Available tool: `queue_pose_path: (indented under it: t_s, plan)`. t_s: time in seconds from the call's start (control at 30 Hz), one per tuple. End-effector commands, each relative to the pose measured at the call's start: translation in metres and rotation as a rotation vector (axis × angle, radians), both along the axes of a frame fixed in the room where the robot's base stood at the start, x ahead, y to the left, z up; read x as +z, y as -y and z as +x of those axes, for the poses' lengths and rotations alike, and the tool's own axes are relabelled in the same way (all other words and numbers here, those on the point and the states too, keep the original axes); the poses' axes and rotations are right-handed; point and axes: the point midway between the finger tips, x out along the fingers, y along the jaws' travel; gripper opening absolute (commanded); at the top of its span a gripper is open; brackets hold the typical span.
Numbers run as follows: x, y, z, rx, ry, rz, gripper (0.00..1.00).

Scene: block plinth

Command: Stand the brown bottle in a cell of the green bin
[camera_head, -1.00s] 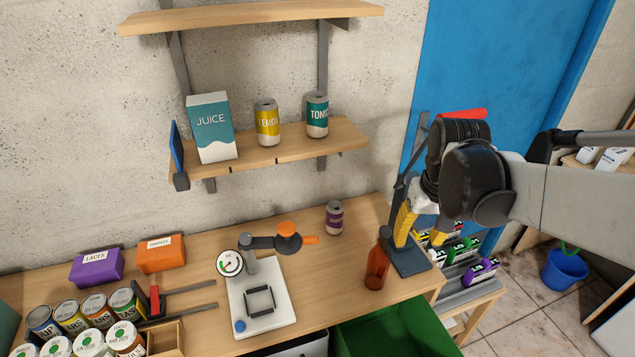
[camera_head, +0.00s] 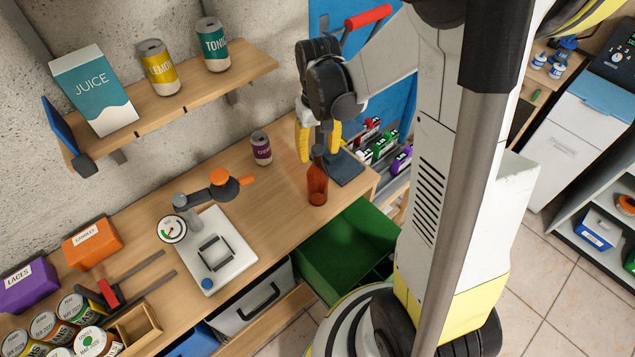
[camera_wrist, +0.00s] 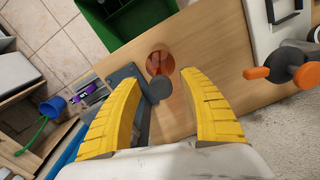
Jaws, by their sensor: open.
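The brown bottle (camera_head: 317,184) stands upright on the wooden worktop near its front right edge. My gripper (camera_head: 318,145) has its yellow fingers apart above and just behind the bottle, with nothing held. In the wrist view the bottle (camera_wrist: 160,64) shows ahead of the fingers of my gripper (camera_wrist: 167,125), partly behind a dark grey round part. The green bin (camera_head: 335,262) sits below the worktop's front edge, to the bottle's lower right. A divider shows inside it; part of it is hidden by my own body.
A dark stand (camera_head: 345,168) is close to the bottle's right. A white scale-like device (camera_head: 212,250) with an orange-tipped arm is left. A shelf (camera_head: 180,100) with cans and a juice carton is above left.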

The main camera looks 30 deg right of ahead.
Motion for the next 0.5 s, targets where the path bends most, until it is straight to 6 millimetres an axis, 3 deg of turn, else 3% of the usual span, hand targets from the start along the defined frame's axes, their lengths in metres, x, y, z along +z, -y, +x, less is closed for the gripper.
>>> queue_pose_path:
  t_s: [0.1,0.37,0.5]
  plan:
    - [-0.0147,0.0002,0.0009,0.000,0.000,0.000,0.50]
    - [-0.0167,0.0003,0.0005,0.000,0.000,0.000,0.50]
    - [-0.0165,0.0003,0.0006,0.000,0.000,0.000,0.12]
